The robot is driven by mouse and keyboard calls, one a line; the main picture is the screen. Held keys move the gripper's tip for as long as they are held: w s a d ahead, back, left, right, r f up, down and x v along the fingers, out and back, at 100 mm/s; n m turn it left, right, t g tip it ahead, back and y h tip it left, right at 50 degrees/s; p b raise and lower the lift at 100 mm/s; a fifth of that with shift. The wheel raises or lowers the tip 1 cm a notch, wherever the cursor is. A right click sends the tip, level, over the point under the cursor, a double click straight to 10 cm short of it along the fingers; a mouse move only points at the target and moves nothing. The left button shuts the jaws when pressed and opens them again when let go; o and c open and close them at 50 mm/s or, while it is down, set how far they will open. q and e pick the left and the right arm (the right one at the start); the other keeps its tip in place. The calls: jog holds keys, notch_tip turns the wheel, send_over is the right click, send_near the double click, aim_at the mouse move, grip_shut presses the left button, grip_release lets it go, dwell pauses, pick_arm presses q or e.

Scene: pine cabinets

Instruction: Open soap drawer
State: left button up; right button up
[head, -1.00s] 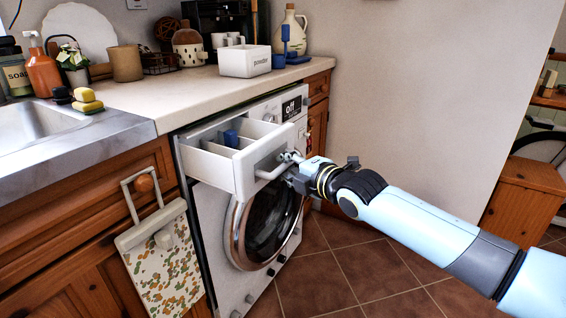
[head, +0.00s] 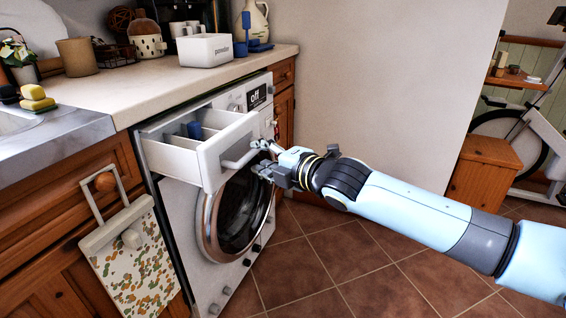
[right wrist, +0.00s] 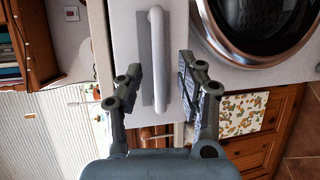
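The soap drawer (head: 185,162) of the white washing machine is pulled well out, and its inner compartments show, with a blue piece inside. Its front carries a pale bar handle (head: 240,156). My right gripper (head: 262,159) is open at the right of the handle, its fingers spread above and below the handle's level. In the right wrist view the handle (right wrist: 157,60) lies in line with the gap between the two open fingers (right wrist: 158,85), and neither finger appears to press on it. My left gripper is not in view.
The round washer door (head: 238,215) is below the drawer. A worktop (head: 150,88) above holds a white powder box (head: 206,50). A speckled board-like item (head: 130,255) hangs at the left. Tiled floor (head: 330,250) to the right is free.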

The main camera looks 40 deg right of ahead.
jog(key=s+r, duration=0.1)
jog(key=s, duration=0.7)
jog(key=shift+r, duration=0.25)
jog(key=shift+w+a+r, duration=0.1)
jog(key=s+d+f+m+g+h, duration=0.1)
jog(key=s+f+m+g, duration=0.2)
jog(key=f, duration=0.7)
jog(key=s+d+f+m+g+h, duration=0.1)
jog(key=s+f+m+g, duration=0.15)
jog(key=s+f, duration=0.45)
jog(key=s+d+f+m+g, duration=0.1)
jog(key=s+f+m+g, duration=0.15)
jog(key=f, duration=0.95)
jog(key=s+a+f+m+g, duration=0.2)
jog(key=s+f, duration=0.4)
jog(key=s, duration=0.4)
jog(key=s+a+f+m+g, duration=0.3)
jog(key=s+a+f+m, duration=0.1)
jog(key=s, duration=0.7)
jog(key=s+a+f+m+g+y, duration=0.1)
jog(key=s+a+f+m+g, duration=0.1)
jog(key=s+f, duration=0.7)
jog(key=s+a+m, duration=0.1)
jog(key=s+m, duration=0.1)
jog(key=shift+m, duration=0.3)
